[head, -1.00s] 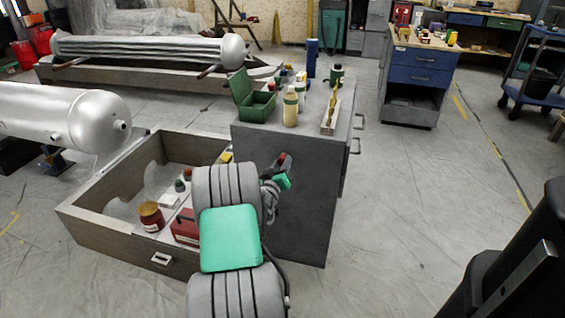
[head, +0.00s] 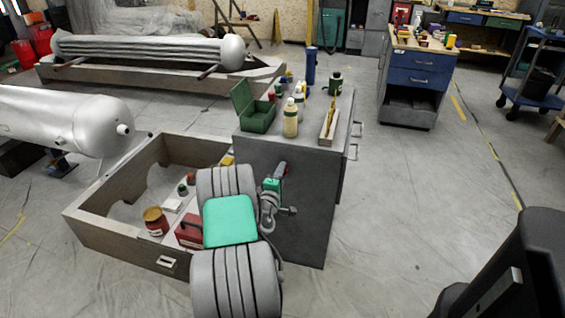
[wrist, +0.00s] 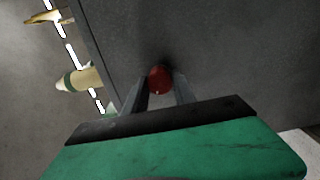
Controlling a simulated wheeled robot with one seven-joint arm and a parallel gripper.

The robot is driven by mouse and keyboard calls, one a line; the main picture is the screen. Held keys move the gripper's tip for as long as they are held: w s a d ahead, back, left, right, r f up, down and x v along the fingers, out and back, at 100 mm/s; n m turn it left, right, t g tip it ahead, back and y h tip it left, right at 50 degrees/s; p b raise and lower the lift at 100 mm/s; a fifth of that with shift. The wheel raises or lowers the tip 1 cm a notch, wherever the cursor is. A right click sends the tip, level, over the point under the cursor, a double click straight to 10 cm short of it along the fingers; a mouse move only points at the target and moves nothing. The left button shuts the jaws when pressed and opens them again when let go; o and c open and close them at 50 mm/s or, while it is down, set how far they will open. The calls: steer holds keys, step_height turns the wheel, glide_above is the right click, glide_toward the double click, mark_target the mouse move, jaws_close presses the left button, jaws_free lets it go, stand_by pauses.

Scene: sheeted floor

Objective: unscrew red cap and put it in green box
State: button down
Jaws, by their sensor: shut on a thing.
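The red cap (wrist: 160,80) sits between the two fingers of my gripper (wrist: 161,91) in the wrist view. A little of its red also shows in the head view (head: 286,169). My gripper (head: 282,170) is shut on the cap, close to the dark grey side of the cabinet (head: 300,215). I cannot tell whether the cap is still on its thread; what lies behind it is hidden. The green box (head: 259,120) stands on the cabinet top, left of the bottles, with its lid raised.
A low wooden crate (head: 120,240) with a jar (head: 155,222) and a red toolbox (head: 190,232) lies left. The floor at right is mostly clear.

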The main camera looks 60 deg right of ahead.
steer(key=n+p, duration=0.2)
steer(key=n, duration=0.5)
steer(key=c, duration=0.9)
jaws_free()
steer(key=shift+c, duration=1)
